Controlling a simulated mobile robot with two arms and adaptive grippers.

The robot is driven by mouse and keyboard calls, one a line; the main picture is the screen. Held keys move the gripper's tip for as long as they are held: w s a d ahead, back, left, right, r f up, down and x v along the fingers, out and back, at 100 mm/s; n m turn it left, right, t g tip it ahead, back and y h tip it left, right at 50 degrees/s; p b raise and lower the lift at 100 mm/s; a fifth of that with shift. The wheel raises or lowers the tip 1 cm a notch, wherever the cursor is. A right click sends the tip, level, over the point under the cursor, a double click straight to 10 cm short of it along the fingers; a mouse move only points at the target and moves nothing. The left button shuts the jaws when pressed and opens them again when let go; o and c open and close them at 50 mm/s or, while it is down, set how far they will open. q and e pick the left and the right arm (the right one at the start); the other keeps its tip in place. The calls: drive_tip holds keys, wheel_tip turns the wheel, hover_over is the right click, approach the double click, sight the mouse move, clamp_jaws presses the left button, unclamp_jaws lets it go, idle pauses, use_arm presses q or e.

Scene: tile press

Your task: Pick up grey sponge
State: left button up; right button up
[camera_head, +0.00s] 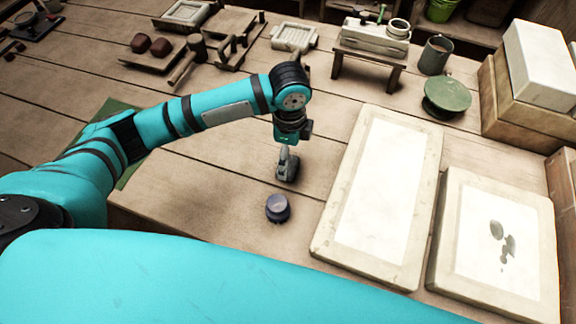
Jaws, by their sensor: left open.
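A small rounded dark blue-grey object (278,208) sits on the wooden table near the front. It is the only thing close to my gripper that could be the grey sponge, but its material is hard to tell. My left gripper (287,176) points down just behind it, open and apart from it. The gripper's fingers are small and partly dark in this view. Nothing shows between them. My right gripper is not in view.
Two framed pale slabs (375,190) and (497,250) lie to the right. A green round turntable (447,95), a grey mug (435,54) and stacked boxes (540,65) stand at back right. Wooden tools and trays line the back. Table around the blue-grey object is bare.

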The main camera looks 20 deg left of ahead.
sight(293, 161)
use_arm(q)
drive_tip(key=shift+f, duration=0.55)
drive_tip(key=f, duration=0.4)
drive_tip(key=shift+a+f, duration=0.2)
drive_tip(key=shift+f, duration=0.25)
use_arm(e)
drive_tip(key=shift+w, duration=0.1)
use_arm(q)
drive_tip(key=shift+c, duration=0.4)
drive_tip(key=shift+w, duration=0.1)
drive_tip(key=c, duration=1)
drive_tip(key=shift+o, duration=0.2)
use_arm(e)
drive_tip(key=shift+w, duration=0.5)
use_arm(q)
drive_tip(key=shift+r, duration=0.1)
